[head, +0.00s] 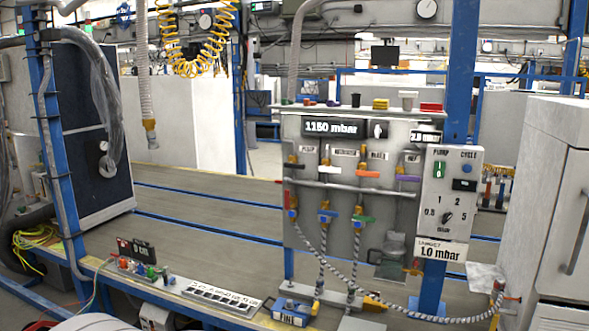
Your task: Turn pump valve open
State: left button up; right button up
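A grey valve panel (345,240) stands at the centre right with a display reading 1150 mbar. Its upper row has small labelled valves; the leftmost label (308,149) seems to read PUMP, but is too small to be sure. The leftmost upper valve (293,165) has a small handle, its angle unclear. Below are an upright red handle (287,198), a blue handle (328,213) and a green handle (362,218). Neither of my grippers is in view.
A control box (450,190) with a PUMP switch (439,170) and a dial is right of the panel, above a 1.0 mbar display (441,250). A braided hose (400,308) hangs low in front. A white cabinet (570,190) bounds the right. The grey bench (215,235) is largely clear.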

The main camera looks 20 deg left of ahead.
aim_at(290, 164)
jog(key=i+j, duration=0.9)
